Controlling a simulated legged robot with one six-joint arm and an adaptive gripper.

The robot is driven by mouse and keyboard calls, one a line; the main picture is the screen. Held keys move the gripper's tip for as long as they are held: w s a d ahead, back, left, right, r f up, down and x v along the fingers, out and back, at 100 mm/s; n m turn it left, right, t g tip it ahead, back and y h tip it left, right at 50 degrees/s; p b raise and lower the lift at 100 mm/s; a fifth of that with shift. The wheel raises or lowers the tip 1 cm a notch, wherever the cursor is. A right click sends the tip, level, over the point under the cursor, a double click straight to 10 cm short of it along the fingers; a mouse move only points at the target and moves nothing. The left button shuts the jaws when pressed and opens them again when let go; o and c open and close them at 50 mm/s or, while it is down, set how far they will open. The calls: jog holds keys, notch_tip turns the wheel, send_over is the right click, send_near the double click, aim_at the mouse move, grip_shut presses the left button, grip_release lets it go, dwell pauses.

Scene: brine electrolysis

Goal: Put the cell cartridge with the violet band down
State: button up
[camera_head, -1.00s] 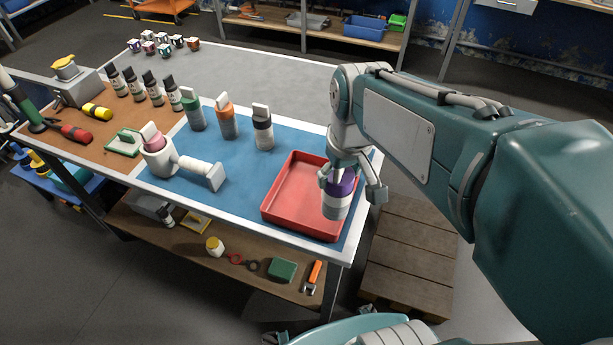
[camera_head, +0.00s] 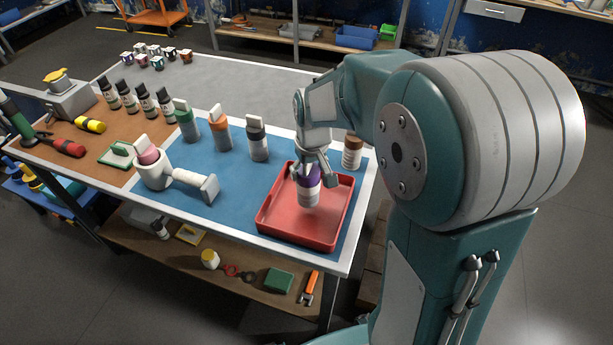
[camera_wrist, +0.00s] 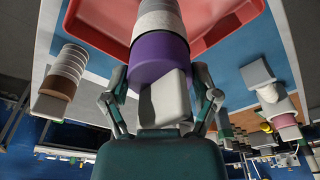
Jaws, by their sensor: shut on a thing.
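The cell cartridge with the violet band (camera_head: 308,186) is in my gripper (camera_head: 313,166), upright over the red tray (camera_head: 283,236). In the wrist view the violet-banded cartridge (camera_wrist: 159,55) points away from me, its pale tab between the two fingers of my gripper (camera_wrist: 165,92). The cartridge's lower end appears inside the tray's outline; I cannot tell whether it touches the floor. The red tray also shows in the wrist view (camera_wrist: 95,25) around the cartridge's far end. The tray holds nothing else that I can see.
A brown-banded cartridge (camera_head: 352,152) stands just right of my gripper, behind the tray. A white holder (camera_head: 155,172) with a pink-banded cartridge is left of the tray.

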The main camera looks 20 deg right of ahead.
jog(key=shift+w+f, duration=0.35)
jog(key=shift+f, duration=0.1)
notch_tip(320, 180, down, 3)
jog(key=shift+f, duration=0.1)
jog(key=o, duration=1.1)
